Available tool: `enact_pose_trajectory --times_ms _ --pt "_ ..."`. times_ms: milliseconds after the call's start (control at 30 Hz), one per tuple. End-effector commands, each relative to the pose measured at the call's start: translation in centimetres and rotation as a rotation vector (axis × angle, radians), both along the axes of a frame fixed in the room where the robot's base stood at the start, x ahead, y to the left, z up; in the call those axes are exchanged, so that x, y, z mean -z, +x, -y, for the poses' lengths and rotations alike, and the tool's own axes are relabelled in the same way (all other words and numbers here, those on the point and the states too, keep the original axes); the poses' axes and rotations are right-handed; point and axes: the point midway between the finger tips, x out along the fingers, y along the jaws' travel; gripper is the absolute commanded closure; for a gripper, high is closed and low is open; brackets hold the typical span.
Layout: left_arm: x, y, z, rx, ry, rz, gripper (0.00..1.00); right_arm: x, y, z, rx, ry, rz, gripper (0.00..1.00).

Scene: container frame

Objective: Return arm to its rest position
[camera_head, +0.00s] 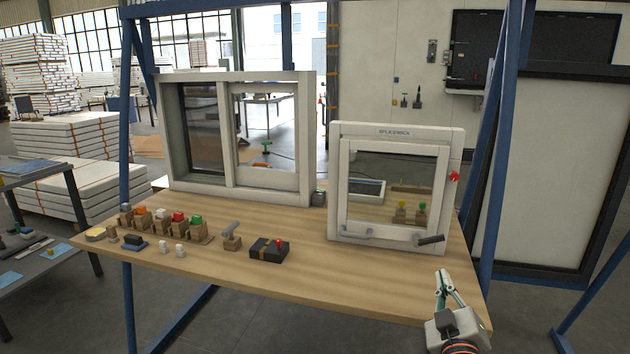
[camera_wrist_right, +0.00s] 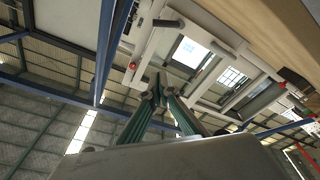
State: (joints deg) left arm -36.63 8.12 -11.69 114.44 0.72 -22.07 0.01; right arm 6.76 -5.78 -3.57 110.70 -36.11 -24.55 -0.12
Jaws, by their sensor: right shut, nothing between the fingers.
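My right gripper (camera_head: 441,282) stands at the table's front right corner in the head view, fingers pointing up and away. Its fingers are shut with nothing between them. The right wrist view shows the same closed fingertips (camera_wrist_right: 157,92), with the hall roof and the window frames behind them. The gripper is apart from the small white window frame (camera_head: 456,190), in front of and below its dark handle (camera_head: 430,239). My left gripper is not in view.
The wooden table (camera_head: 340,285) has clear room at its front middle. A large sliding window frame (camera_head: 310,140) stands at the back left. Several coloured buttons, a black box with a red knob (camera_head: 268,250) and small blocks sit at left. Blue posts (camera_head: 500,130) flank the table.

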Motion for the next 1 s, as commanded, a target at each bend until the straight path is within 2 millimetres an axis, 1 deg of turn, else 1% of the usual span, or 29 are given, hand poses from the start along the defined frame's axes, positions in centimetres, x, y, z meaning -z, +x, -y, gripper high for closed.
enact_pose_trajectory --times_ms 33,100,167,200,267,300,367,400,467,500,567,600,667,700,800,833,900,1000 --pt "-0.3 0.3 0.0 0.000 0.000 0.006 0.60 0.0 0.0 0.0 0.000 0.000 0.000 1.00" --pt "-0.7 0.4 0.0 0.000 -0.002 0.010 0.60 3.1 -1.4 -0.5 -0.029 0.024 -0.053 1.00" --pt "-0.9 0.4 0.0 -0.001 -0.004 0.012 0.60 5.2 -2.4 -1.0 -0.051 0.047 -0.086 1.00" --pt "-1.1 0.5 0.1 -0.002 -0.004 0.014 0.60 6.6 -3.2 -1.3 -0.066 0.061 -0.110 1.00" --pt "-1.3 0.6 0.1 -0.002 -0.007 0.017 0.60 8.8 -4.5 -1.8 -0.087 0.087 -0.149 1.00" --pt "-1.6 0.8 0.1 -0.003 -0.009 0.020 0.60 10.3 -5.5 -2.1 -0.101 0.105 -0.177 1.00" --pt "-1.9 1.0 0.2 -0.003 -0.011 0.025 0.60 12.8 -7.3 -2.7 -0.125 0.135 -0.223 1.00" --pt "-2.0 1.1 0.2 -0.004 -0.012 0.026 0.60 14.6 -8.6 -3.1 -0.142 0.159 -0.257 1.00" --pt "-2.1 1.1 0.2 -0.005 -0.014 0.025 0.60 17.3 -11.0 -3.8 -0.165 0.199 -0.314 1.00" --pt "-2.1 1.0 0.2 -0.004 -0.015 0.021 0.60 19.2 -12.9 -4.2 -0.181 0.228 -0.355 1.00" --pt "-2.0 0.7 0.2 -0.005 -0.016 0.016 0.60 22.0 -15.9 -5.0 -0.205 0.276 -0.418 1.00" --pt "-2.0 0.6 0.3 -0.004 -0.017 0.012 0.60 23.7 -18.1 -5.5 -0.216 0.309 -0.462 1.00" --pt "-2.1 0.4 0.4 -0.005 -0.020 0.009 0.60 26.0 -21.2 -6.2 -0.233 0.357 -0.522 1.00" --pt "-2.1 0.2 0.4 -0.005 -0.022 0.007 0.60 27.2 -23.2 -6.6 -0.242 0.387 -0.558 1.00" --pt "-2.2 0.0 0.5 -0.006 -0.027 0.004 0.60 29.6 -27.5 -7.5 -0.255 0.452 -0.636 1.00" --pt "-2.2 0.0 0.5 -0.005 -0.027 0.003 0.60 30.1 -28.6 -7.7 -0.258 0.469 -0.654 1.00" --pt "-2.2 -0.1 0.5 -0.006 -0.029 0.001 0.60 31.1 -30.6 -8.1 -0.262 0.499 -0.688 1.00" --pt "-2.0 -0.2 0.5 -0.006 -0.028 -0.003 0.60 31.8 -32.2 -8.4 -0.265 0.525 -0.716 1.00"
